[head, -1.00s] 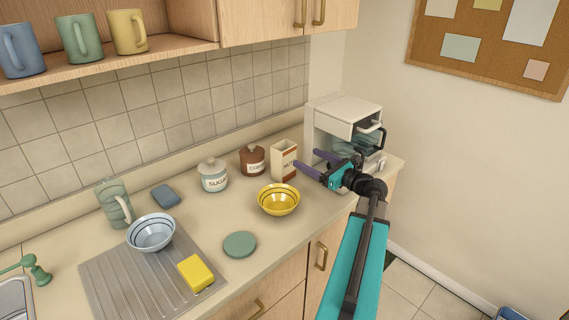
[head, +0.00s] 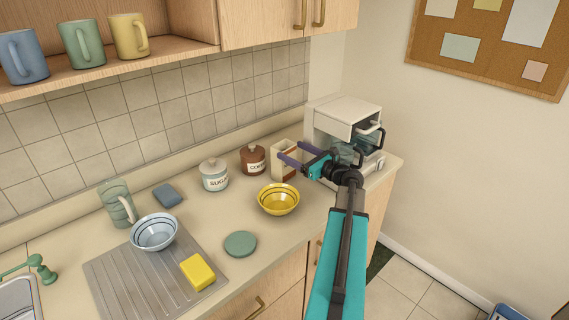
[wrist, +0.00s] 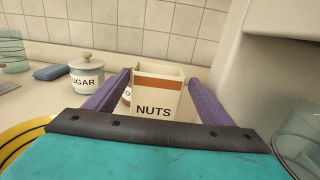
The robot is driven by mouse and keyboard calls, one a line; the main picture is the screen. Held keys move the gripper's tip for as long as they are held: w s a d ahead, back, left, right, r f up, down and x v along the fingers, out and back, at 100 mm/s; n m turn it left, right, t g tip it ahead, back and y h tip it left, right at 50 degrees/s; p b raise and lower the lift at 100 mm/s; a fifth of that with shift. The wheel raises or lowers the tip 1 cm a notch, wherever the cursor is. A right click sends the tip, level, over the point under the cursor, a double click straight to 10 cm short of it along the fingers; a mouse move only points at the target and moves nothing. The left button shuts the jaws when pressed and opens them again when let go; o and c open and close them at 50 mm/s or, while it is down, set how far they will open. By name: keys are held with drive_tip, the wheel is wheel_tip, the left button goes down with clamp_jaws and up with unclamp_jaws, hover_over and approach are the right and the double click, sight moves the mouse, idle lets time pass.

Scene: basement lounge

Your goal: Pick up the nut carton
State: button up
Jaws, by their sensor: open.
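The nut carton (wrist: 154,98) is a cream, open-topped box with a brown band and the word NUTS. It stands upright on the counter, between my two purple fingers in the wrist view. In the head view the nut carton (head: 278,171) is partly covered by my gripper (head: 289,154). My gripper (wrist: 158,92) is open, with one finger on each side of the carton. I cannot tell whether either finger touches it. The carton's lower part is hidden behind my gripper's body in the wrist view.
A brown canister (head: 253,161) and a sugar jar (head: 214,175) stand left of the carton. A yellow bowl (head: 278,200) is in front of it. A white coffee machine (head: 345,118) stands close on the right. The tiled wall (head: 150,110) is behind.

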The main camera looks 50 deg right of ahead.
drive_tip(key=shift+w, duration=0.1)
drive_tip(key=shift+w+a+r+p, duration=0.1)
drive_tip(key=shift+w+r+p, duration=0.05)
drive_tip(key=shift+w+p, duration=0.45)
drive_tip(key=shift+w+r+p, duration=0.1)
drive_tip(key=shift+w+p, duration=0.35)
drive_tip(key=shift+w, duration=0.2)
drive_tip(key=shift+w+f+p, duration=0.15)
drive_tip(key=shift+w+p, duration=0.4)
drive_tip(key=shift+w, duration=0.7)
drive_tip(key=c, duration=1.4)
